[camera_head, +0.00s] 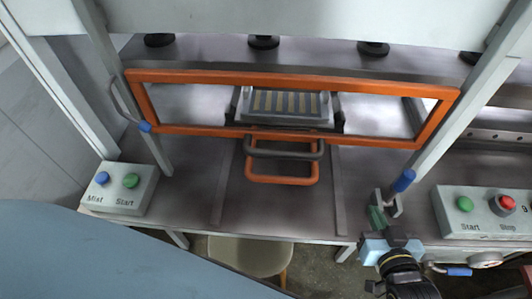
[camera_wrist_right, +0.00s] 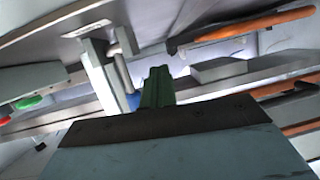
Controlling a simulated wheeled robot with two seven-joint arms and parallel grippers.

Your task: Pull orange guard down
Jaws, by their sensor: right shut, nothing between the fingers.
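The orange guard (camera_head: 300,79) is a long rectangular frame between two grey posts in the head view. Its lower bar crosses in front of the press tray. Orange bars (camera_wrist_right: 268,24) also show at the right of the wrist view. My right gripper (camera_head: 377,214) is shut and empty, below the guard's right end. It is close to a grey bracket and a blue cylinder (camera_head: 404,180) on the right post; I cannot tell whether it touches them. Its green fingers (camera_wrist_right: 158,88) are together in the wrist view. My left gripper is not in view.
The tray (camera_head: 240,105) with wooden pieces sits behind the guard. A grey handle (camera_head: 283,154) and an orange handle (camera_head: 282,180) stand in front. Button boxes stand at the left (camera_head: 130,200) and right (camera_head: 480,227). A stool (camera_head: 245,255) is below the table.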

